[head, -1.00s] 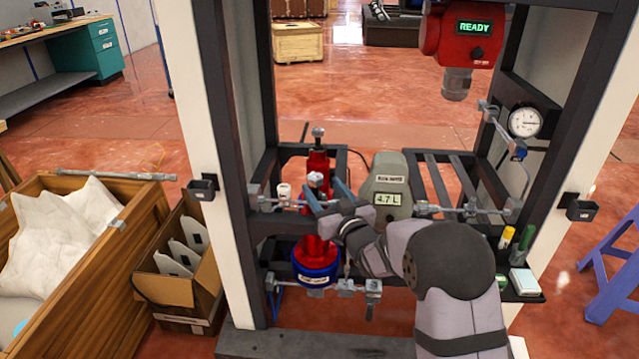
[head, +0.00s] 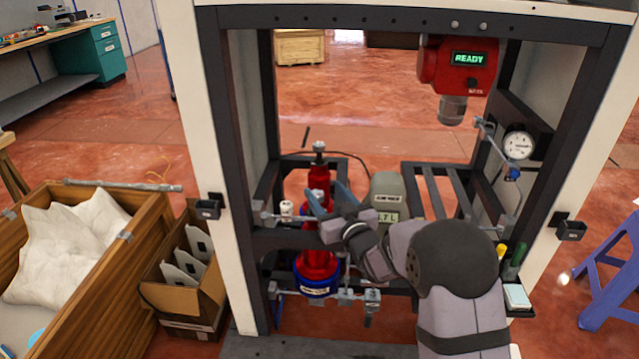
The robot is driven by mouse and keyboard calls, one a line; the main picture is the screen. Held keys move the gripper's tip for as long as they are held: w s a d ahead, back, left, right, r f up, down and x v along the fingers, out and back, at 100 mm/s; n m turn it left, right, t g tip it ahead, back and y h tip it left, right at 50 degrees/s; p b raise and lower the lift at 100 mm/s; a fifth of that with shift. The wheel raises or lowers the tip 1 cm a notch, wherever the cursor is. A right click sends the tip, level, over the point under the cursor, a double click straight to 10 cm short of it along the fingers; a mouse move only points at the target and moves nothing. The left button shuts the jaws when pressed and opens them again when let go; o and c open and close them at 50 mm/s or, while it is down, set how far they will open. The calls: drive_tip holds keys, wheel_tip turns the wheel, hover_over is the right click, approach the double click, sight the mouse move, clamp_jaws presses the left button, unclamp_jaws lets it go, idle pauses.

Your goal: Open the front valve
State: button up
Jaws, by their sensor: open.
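My gripper (head: 331,200) is inside the dark dispenser frame, its two bluish fingers spread apart with nothing seen between them. The fingers overlap the red cylinder (head: 318,178) in this view; I cannot tell whether they touch anything. The cylinder stands upright in a blue collar (head: 317,289). A grey pipe with metal fittings (head: 268,218) runs across at finger height, partly hidden by my gripper. A lower pipe carries a metal fitting (head: 345,294) and a hanging grey part (head: 371,302). I cannot tell which fitting is the front valve or how its handle stands.
A grey meter (head: 387,190) stands just right of the gripper, partly covered by my arm. A red unit reading READY (head: 457,65) hangs above right. A round gauge (head: 518,145) is on the right side. A cardboard box (head: 178,290) and wooden crate (head: 130,262) stand left.

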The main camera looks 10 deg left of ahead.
wheel_tip(320, 180, up, 6)
drive_tip(key=p, duration=0.7)
drive_tip(key=g+h, duration=0.2)
drive_tip(key=g, duration=0.2)
approach(317, 194)
drive_tip(key=shift+x, duration=4.15)
drive_tip(key=shift+f, duration=0.1)
drive_tip(key=c, duration=1.1)
drive_tip(key=shift+o, duration=0.2)
drive_tip(key=shift+w+d+r+n+y+p, duration=0.1)
drive_tip(key=shift+r+n+y+p, duration=0.3)
drive_tip(key=shift+p, duration=0.65)
drive_tip(key=shift+f+n+g+y+p, duration=0.2)
drive_tip(key=shift+n+g+y+p, duration=0.2)
drive_tip(key=shift+p, duration=0.2)
drive_tip(key=shift+f, duration=0.1)
